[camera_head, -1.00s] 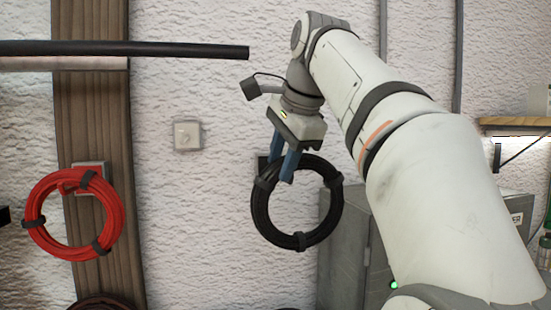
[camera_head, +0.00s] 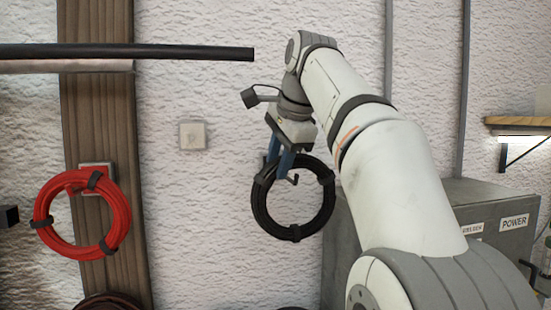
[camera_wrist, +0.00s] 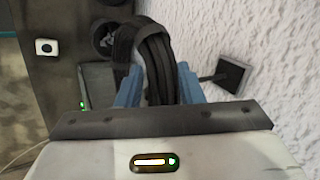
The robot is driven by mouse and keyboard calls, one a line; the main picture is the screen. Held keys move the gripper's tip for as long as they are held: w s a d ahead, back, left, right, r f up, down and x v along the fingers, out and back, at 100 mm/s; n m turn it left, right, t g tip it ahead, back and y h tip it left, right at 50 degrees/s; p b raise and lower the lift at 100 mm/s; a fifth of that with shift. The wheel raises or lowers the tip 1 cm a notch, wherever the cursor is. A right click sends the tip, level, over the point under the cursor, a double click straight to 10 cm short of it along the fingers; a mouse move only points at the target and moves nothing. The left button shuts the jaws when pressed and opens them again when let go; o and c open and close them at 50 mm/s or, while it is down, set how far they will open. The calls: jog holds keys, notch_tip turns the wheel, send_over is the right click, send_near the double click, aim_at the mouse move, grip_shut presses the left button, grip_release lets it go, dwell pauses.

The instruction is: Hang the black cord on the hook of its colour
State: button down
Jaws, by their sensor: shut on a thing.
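The black cord (camera_head: 328,205) is a coil bound with dark straps, hanging upright at the centre of the head view. My gripper (camera_head: 279,170) is shut on its upper left part with blue fingers on both sides. The cord (camera_wrist: 157,62) also shows between the fingers in the wrist view. The dark hook (camera_head: 294,179) shows its upturned tip inside the coil's opening, close under the held part. In the wrist view, the hook's black square plate (camera_wrist: 232,74) is on the wall and its rod runs towards the cord. I cannot tell whether the cord rests on the hook.
A red cord (camera_head: 44,222) hangs on a hook on the wooden post (camera_head: 128,250) at left. A dark bar (camera_head: 200,52) juts in at upper left. A wall switch (camera_head: 194,135) is left of my gripper. A grey cabinet (camera_head: 490,198) stands at right, below a shelf (camera_head: 515,121).

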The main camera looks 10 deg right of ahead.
jog(key=shift+w+p, duration=0.3)
jog(key=shift+w, duration=0.9)
jog(key=shift+x, duration=0.95)
jog(key=shift+w+d+f+b, duration=0.1)
jog(key=shift+w+f+b, duration=0.15)
jog(key=shift+f+b, duration=0.2)
jog(key=shift+f, duration=0.15)
